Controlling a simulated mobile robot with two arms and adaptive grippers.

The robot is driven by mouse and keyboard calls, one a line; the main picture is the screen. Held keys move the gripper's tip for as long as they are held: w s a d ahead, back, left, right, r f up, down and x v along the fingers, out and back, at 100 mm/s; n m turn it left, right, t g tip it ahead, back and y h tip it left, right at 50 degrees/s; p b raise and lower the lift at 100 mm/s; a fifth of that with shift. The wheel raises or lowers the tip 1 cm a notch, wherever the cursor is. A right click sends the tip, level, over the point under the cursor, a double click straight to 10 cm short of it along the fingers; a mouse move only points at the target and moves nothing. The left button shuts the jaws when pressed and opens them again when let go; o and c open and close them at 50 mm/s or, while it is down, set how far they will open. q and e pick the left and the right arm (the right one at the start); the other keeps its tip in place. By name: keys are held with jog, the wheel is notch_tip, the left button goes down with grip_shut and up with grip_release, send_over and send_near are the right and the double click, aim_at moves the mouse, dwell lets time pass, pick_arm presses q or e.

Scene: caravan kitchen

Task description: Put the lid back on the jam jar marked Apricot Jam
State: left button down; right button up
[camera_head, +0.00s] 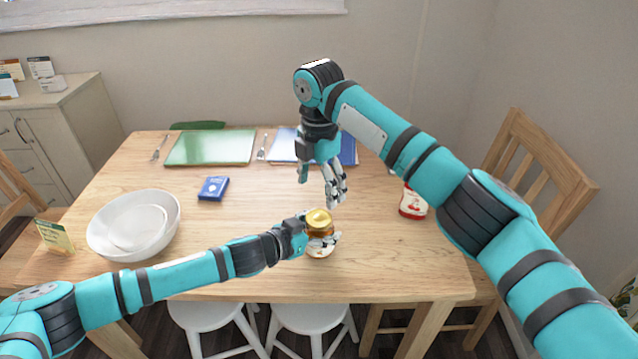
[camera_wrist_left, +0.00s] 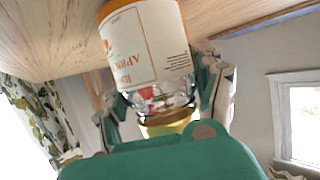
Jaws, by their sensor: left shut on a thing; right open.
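The jar marked Apricot (camera_wrist_left: 150,45) appears inverted in the left wrist view, with a white and orange label, clear glass and a gold lid (camera_wrist_left: 168,125) at its mouth. In the head view the amber jar (camera_head: 320,231) stands upright near the table's front edge, with the gold lid (camera_head: 319,216) on top. I cannot tell whether the lid is fully seated. My left gripper (camera_head: 317,237) is shut on the jar from the left, its fingers (camera_wrist_left: 165,100) on either side. My right gripper (camera_head: 321,187) is open and empty, just above and behind the lid.
A jar with red contents (camera_head: 413,203) stands to the right, near my right arm. White bowls (camera_head: 133,225), a small blue box (camera_head: 213,188), a card (camera_head: 55,237), a green placemat (camera_head: 210,148) and forks (camera_head: 261,148) are on the table (camera_head: 260,205). Two white stools (camera_head: 205,315) stand at the front.

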aim_at(319, 217)
notch_tip(319, 217, down, 8)
jog(key=shift+f, duration=0.1)
dwell(0.6)
